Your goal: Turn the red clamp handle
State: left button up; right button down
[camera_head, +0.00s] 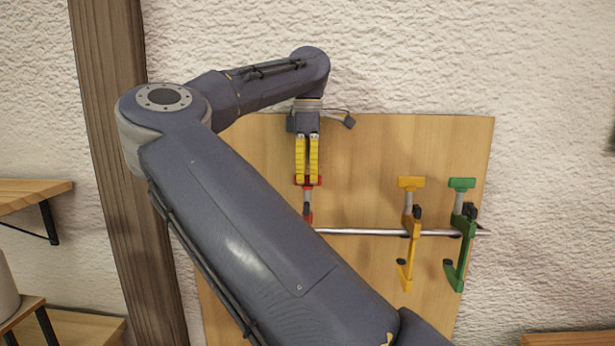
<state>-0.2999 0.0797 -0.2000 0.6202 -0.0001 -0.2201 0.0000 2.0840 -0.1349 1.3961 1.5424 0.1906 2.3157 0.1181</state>
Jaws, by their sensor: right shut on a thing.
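The red clamp (308,211) hangs on the metal rail, and its lower part is hidden behind my right arm. Its red handle (319,182) is a short crossbar at the top of the clamp. My right gripper (307,180) points down from above with its yellow fingers close together, shut on the red handle. The ends of the handle show on both sides of the fingertips. My left gripper is not in view.
A yellow clamp (411,225) and a green clamp (462,235) hang to the right on the same rail (365,231). The rail runs across a wooden board (365,150) on a rough white wall. A wooden post (115,150) and shelf (30,193) stand at left.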

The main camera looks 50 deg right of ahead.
jog(key=c, duration=1.5)
grip_release()
jog(key=shift+d+r, duration=0.2)
jog(key=shift+r, duration=5.75)
